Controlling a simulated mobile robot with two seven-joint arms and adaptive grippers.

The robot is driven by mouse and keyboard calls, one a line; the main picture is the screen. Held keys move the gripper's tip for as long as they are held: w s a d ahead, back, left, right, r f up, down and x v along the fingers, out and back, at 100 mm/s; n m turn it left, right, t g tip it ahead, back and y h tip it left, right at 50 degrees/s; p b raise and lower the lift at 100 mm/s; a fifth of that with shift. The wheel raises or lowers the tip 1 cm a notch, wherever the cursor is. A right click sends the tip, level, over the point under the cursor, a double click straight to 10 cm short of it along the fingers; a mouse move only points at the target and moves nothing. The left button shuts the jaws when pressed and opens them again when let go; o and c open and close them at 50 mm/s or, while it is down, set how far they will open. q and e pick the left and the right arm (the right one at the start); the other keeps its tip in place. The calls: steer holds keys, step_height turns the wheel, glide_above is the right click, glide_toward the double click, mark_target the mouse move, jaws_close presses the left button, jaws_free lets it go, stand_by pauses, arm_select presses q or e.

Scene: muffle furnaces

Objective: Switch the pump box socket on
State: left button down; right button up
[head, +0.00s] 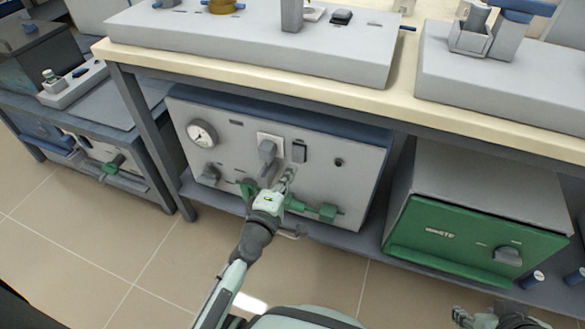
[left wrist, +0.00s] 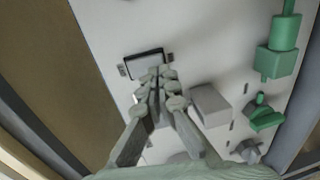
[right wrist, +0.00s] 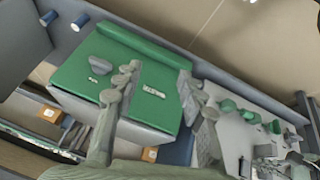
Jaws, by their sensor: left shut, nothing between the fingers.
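The pump box (head: 345,190) is a pale grey panel on the shelf under the bench. Its socket is a white plate with a grey plug (head: 267,150); the plug also shows in the left wrist view (left wrist: 208,104). Right of it is a dark-framed switch (head: 299,151), seen closer in the left wrist view (left wrist: 146,64). My left gripper (head: 287,177) is shut and empty, its tips just below the switch in the head view. The tips (left wrist: 160,78) overlap the switch's lower edge in the left wrist view; I cannot tell whether they touch. My right gripper (right wrist: 158,82) is open and empty.
The pump box carries a round gauge (head: 202,134), a green valve (head: 248,189) and green pipe fittings (head: 328,212). A green-fronted furnace box (head: 470,243) stands to the right. The bench top (head: 405,90) overhangs the panel. The tiled floor (head: 95,235) is clear at left.

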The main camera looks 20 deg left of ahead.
arm_select(q)
steer(key=shift+w+f, duration=0.15)
steer(key=shift+w, duration=0.85)
